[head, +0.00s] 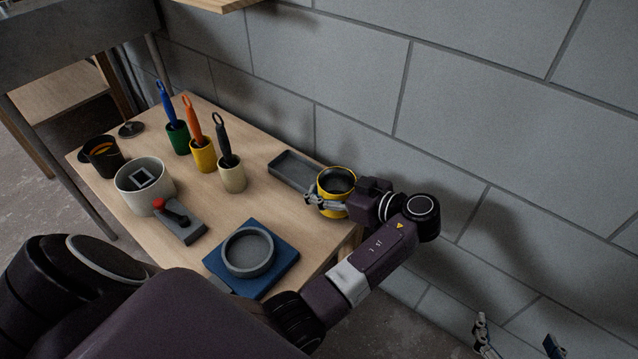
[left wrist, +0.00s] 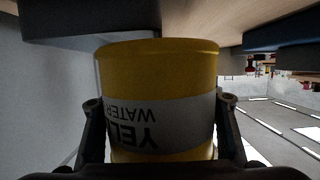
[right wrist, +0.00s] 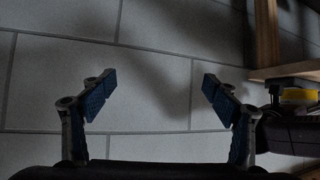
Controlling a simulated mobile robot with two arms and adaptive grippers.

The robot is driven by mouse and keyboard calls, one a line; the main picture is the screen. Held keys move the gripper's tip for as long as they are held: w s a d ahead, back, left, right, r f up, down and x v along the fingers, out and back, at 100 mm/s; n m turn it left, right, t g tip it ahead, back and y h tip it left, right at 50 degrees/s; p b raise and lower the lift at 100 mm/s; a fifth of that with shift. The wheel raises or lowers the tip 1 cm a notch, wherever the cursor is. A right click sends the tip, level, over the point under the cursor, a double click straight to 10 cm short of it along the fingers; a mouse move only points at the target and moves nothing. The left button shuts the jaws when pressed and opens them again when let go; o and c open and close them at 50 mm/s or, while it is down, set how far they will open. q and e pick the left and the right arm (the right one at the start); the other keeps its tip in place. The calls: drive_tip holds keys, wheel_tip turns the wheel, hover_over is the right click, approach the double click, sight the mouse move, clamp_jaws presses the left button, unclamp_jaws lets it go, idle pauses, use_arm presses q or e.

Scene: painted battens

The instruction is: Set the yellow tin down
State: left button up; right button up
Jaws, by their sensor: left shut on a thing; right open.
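The yellow tin (head: 327,207), open-topped with a dark inside, is at the right end of the wooden table beside the grey tray (head: 291,172). My left gripper (head: 331,203) is shut around its sides. In the left wrist view the tin (left wrist: 158,65) fills the middle between the fingers, its grey label lettering upside down. The tin looks upright; whether its base touches anything cannot be told. My right gripper (right wrist: 160,90) is open and empty, away from the table near the block wall; it shows low right in the head view (head: 515,335).
A blue board with a round grey dish (head: 249,268) lies at the table's front. Green (head: 178,138), yellow (head: 203,155) and cream (head: 232,176) cups hold brushes. A pale pot (head: 128,182), black cup (head: 102,158) and red-knobbed grey block (head: 184,226) stand left. The block wall (head: 480,110) is behind.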

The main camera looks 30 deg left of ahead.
use_arm(q)
drive_tip(key=shift+f+b, duration=0.3)
drive_tip(key=o, duration=1.9)
use_arm(e)
drive_tip(key=w+r+t, duration=0.1)
drive_tip(key=w+a+r+t, duration=0.1)
drive_tip(key=r, duration=0.1)
drive_tip(key=shift+w+r+y, duration=0.1)
drive_tip(key=shift+r+y, duration=0.05)
drive_tip(key=shift+y, duration=0.15)
